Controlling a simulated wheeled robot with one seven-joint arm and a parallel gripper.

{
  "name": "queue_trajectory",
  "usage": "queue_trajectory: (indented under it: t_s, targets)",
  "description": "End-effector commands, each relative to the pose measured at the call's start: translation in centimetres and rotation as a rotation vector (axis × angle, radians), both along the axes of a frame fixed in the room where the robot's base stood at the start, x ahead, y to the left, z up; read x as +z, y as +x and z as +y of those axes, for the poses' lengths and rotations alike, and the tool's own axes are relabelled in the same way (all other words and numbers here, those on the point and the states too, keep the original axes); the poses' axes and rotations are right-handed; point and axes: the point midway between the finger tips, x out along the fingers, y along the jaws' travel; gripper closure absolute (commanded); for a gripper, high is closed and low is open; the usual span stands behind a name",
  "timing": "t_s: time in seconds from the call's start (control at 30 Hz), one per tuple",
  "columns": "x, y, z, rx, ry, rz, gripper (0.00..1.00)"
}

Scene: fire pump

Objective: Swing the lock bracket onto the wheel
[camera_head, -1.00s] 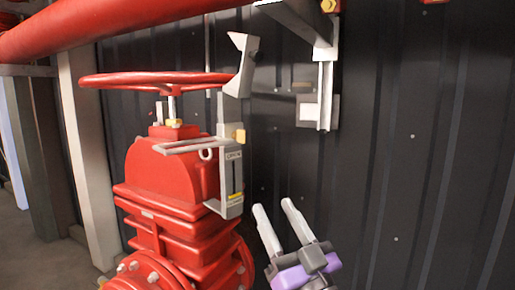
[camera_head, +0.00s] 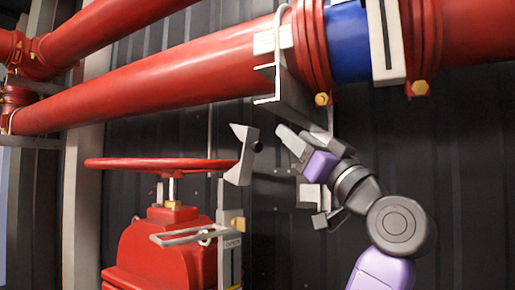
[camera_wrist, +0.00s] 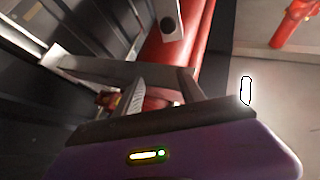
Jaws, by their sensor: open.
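The red wheel (camera_head: 160,164) lies flat on top of the red valve (camera_head: 160,250). The grey lock bracket (camera_head: 240,157) stands tilted just right of the wheel's rim, above a grey upright frame (camera_head: 230,245). A dark round knob shows on its right side. My gripper (camera_head: 287,139) is to the right of the bracket at about its height, with its fingers pointing left toward it. In the wrist view its fingers (camera_wrist: 160,88) are apart with nothing held between them. A pale part with a dark round spot (camera_wrist: 169,20), which looks like the bracket, is ahead of them.
A large red pipe (camera_head: 160,75) crosses above the wheel, with a blue section (camera_head: 347,42) at right. A grey pipe support (camera_head: 285,85) hangs close above my gripper. A dark ribbed wall (camera_head: 470,150) is behind. A pale post (camera_head: 80,200) stands at left.

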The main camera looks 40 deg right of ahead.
Motion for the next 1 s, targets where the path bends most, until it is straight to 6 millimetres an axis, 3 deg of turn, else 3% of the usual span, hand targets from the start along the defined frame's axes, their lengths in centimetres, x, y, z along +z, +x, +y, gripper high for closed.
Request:
queue_trajectory:
  t_s: [0.2,0.33,0.8,1.0]
  targets:
    - [-3.3,2.4,1.7,0.076,-0.053,0.166,0.54]
    - [-4.2,3.0,2.3,0.09,-0.077,0.212,0.54]
    - [-1.8,8.7,2.2,0.088,-0.081,0.216,0.54]
    - [-1.3,10.0,2.0,0.087,-0.082,0.213,0.54]
